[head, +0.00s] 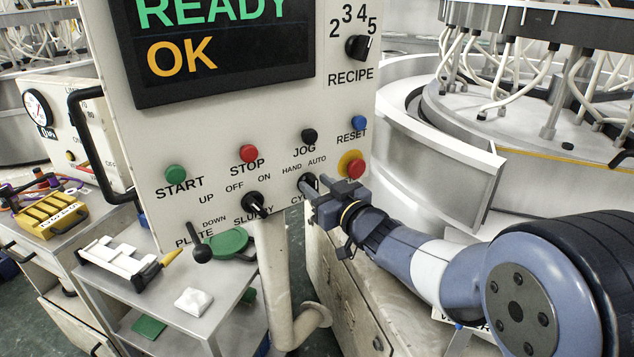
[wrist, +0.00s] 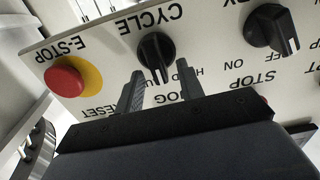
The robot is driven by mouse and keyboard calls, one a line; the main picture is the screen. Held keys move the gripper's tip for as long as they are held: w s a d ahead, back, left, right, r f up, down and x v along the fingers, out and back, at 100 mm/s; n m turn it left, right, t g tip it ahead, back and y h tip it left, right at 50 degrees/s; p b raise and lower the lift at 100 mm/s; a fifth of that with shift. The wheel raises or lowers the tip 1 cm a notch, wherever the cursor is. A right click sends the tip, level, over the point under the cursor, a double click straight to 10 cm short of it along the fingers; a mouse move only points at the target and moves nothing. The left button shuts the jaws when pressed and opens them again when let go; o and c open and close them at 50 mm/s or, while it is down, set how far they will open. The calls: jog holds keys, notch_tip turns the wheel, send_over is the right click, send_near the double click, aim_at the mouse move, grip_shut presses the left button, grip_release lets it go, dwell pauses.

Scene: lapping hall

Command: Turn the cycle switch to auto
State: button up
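The cycle switch (wrist: 155,48) is a black round knob with a pointer bar on the white panel, under the word CYCLE in the upside-down wrist view. Its bar, with a white mark, points down in that view, toward the partly hidden HAND and AUTO labels. I cannot tell which label it is set to. My gripper (wrist: 160,72) is open, with one finger on each side of the bar. Contact is not clear. In the head view my gripper (head: 307,186) reaches the panel from the right and covers most of the switch.
The red e-stop (head: 355,168) on its yellow ring sits close beside my gripper. The slurry switch (head: 256,204) is to the left, and the black jog (head: 309,136) and blue reset (head: 358,122) buttons are above. The screen (head: 215,45) reads READY OK.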

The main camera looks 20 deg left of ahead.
jog(key=shift+w+a, duration=0.2)
jog(key=shift+a, duration=0.05)
jog(key=shift+c, duration=0.2)
grip_shut()
